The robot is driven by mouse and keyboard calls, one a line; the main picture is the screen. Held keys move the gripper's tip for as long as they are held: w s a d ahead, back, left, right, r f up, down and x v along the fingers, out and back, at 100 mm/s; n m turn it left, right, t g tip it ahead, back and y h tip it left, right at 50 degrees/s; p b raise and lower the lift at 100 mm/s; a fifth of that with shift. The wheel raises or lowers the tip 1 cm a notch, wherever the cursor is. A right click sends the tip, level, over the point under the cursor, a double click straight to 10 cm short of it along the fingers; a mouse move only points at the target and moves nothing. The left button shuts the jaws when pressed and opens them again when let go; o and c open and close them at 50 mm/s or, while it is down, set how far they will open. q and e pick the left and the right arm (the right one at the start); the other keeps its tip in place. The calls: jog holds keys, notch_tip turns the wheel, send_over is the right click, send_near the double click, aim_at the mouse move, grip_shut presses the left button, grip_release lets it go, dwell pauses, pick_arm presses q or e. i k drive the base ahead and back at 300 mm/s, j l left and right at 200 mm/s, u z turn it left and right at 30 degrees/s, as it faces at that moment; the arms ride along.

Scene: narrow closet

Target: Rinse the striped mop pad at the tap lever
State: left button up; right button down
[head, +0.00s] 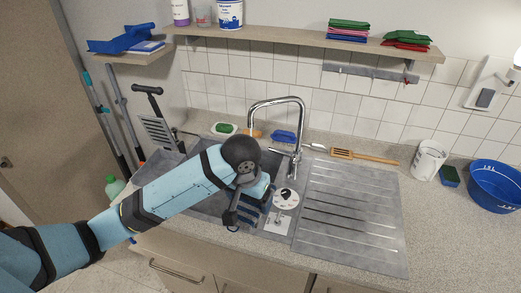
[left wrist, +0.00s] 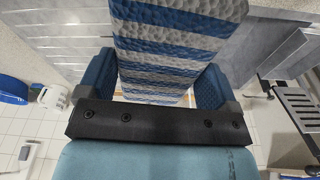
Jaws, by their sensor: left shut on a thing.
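The striped mop pad, blue and grey, hangs from my left gripper (head: 253,192) over the front right part of the sink basin (head: 208,202). In the left wrist view the pad (left wrist: 172,45) fills the space between the two blue fingers, which are shut on it. In the head view only a small part of the pad (head: 248,214) shows below the gripper. The chrome tap (head: 302,125) stands behind and to the right of the gripper, its spout arching left. A thin lever (head: 280,152) sticks out left near its base. My right gripper is not in view.
A round dial (head: 286,196) sits on the sink deck close right of the gripper. The ribbed drainboard (head: 350,215) is bare. A blue sponge (head: 283,136), a wooden-handled brush (head: 362,156) and a blue basin (head: 497,184) stand around the sink. A shelf (head: 300,38) runs above.

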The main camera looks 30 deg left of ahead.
aim_at(294, 158)
jog(key=j+u, duration=0.15)
jog(key=u, duration=1.15)
jog(key=i+j, duration=0.4)
jog(key=k+j+u, duration=0.05)
jog(key=j, duration=0.1)
